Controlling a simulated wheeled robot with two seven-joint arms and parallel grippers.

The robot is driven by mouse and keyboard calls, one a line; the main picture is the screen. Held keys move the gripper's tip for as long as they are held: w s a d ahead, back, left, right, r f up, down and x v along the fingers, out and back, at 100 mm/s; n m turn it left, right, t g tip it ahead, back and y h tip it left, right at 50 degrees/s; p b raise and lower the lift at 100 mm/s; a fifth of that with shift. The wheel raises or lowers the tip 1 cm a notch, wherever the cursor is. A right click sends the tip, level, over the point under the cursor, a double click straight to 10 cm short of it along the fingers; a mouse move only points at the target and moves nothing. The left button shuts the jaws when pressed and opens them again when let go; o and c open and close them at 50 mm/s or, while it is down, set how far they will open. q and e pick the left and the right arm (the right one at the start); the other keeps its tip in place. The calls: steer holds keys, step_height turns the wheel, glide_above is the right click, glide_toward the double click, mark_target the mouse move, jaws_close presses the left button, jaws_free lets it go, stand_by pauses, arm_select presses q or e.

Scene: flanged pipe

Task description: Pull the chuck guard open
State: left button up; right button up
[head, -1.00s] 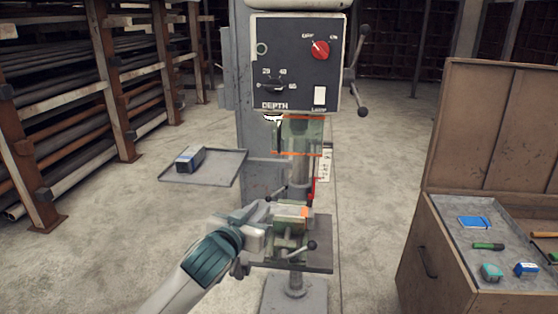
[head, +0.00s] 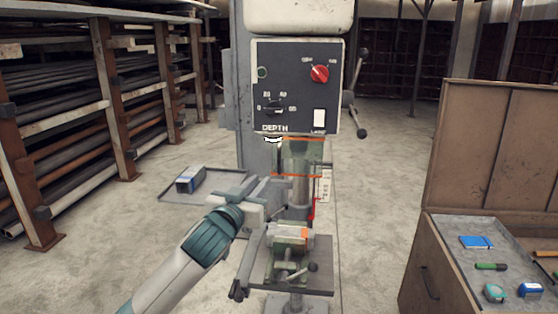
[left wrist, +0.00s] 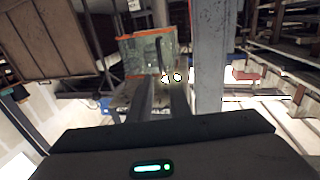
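The chuck guard (head: 302,158) is a clear, greenish shield with orange edges, below the drill press control panel. It stands in front of the spindle. It also shows in the left wrist view (left wrist: 140,55), with a dark upright bar at its right side. My left gripper (head: 276,187) is just below and left of the guard in the head view. In the left wrist view two grey fingers (left wrist: 160,86) point toward the guard with a gap between them. Nothing shows between them, and contact with the guard is not visible. My right gripper is out of view.
A vise (head: 291,240) sits on the press table below the guard. A side tray (head: 215,187) with a small box (head: 190,179) is at the left. The control panel (head: 295,88) is above. An open tool chest (head: 480,225) stands at the right.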

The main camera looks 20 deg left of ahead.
mark_target(279, 160)
arm_select(q)
steer(key=w+p, duration=0.1)
steer(key=w, duration=0.4)
steer(key=w+a+p, duration=0.1)
steer(key=w+p, duration=0.1)
steer(key=w, duration=0.3)
steer(key=w+p, duration=0.1)
steer(key=w, duration=0.5)
steer(key=shift+a+p, duration=0.2)
steer(key=shift+p, duration=0.1)
jaws_close()
